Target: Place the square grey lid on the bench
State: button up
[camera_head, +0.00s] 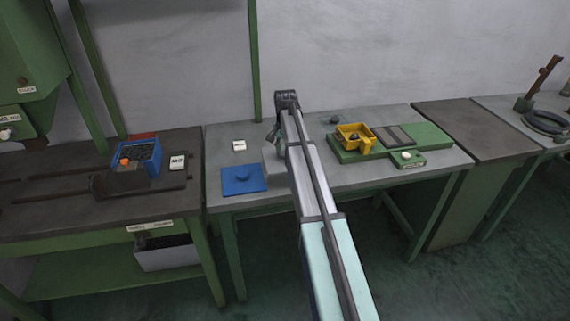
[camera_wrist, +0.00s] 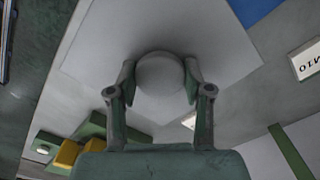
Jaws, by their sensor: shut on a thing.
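The square grey lid (camera_wrist: 100,45) fills the upper middle of the wrist view, with its round grey knob (camera_wrist: 160,75) between my fingers. My gripper (camera_wrist: 160,70) is shut on that knob. In the head view the lid (camera_head: 271,166) shows just left of my arm, which hides part of it. My gripper (camera_head: 274,137) is small and partly hidden there. The lid is over the grey bench top (camera_head: 222,146), to the right of the blue square lid (camera_head: 242,181). I cannot tell whether the grey lid touches the bench or hangs above it.
A blue bin (camera_head: 152,158) stands on the left table. Bare bench shows around the blue lid.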

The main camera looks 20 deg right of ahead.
jog(key=shift+f+p, duration=0.8)
jog(key=shift+f, duration=2.85)
jog(key=shift+f, duration=0.2)
jog(key=o, duration=1.2)
jog(key=shift+o, duration=0.2)
jog(key=shift+r, duration=0.15)
notch_tip(320, 180, up, 12)
jog(key=b, duration=0.4)
jog(key=shift+r, duration=0.1)
